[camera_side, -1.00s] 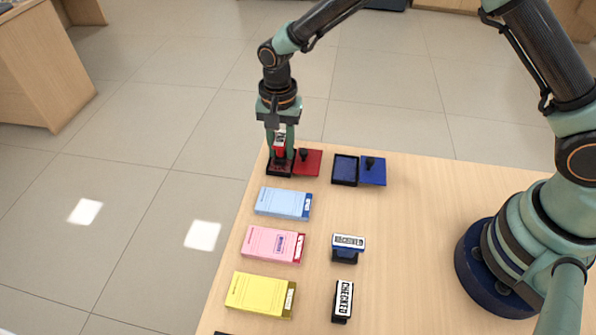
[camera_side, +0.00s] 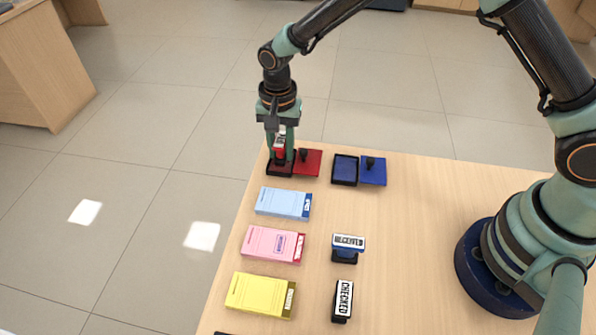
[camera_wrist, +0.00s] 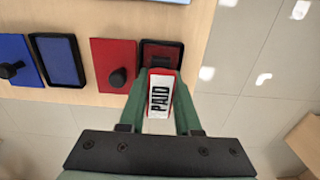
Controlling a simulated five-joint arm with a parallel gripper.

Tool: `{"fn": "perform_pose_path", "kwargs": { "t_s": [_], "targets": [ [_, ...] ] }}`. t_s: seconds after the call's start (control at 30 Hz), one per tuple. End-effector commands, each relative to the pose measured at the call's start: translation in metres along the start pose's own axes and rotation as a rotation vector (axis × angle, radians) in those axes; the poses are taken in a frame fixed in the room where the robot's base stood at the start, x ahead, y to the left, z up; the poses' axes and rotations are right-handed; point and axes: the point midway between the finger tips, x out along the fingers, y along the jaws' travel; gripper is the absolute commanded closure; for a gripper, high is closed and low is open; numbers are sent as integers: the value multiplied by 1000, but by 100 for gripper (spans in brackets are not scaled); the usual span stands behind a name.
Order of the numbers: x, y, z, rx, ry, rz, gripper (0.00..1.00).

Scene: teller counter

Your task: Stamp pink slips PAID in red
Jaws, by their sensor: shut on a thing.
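My gripper (camera_side: 280,150) is shut on the PAID stamp (camera_wrist: 159,100), a red-and-white block whose PAID label shows in the wrist view. The stamp is at the open red ink pad (camera_wrist: 162,52), at the table's far left corner; its underside is hidden, and it appears to be down on the pad. The red lid (camera_side: 309,163) with a black knob lies beside the pad. The pink slip pad (camera_side: 262,242) lies near the left edge, with a small purple boxed mark on its top.
Blue slips (camera_side: 280,202) and yellow slips (camera_side: 258,293) lie either side of the pink ones. The RECEIVED stamp (camera_side: 347,248) and CHECKED stamp (camera_side: 342,301) stand to their right. An open blue ink pad (camera_side: 344,169) and its lid (camera_side: 374,174) are at the back.

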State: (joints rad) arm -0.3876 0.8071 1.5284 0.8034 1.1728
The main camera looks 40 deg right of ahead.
Motion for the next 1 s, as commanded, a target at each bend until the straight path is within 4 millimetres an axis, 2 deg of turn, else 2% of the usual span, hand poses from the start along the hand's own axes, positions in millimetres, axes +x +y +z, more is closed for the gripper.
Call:
{"fn": "perform_pose_path", "kwargs": {
  "t_s": [0.37,1.0],
  "targets": [
    [2,1,0,1,-1,2,100],
    [-44,0,0,0,1,-1,100]
  ]
}}
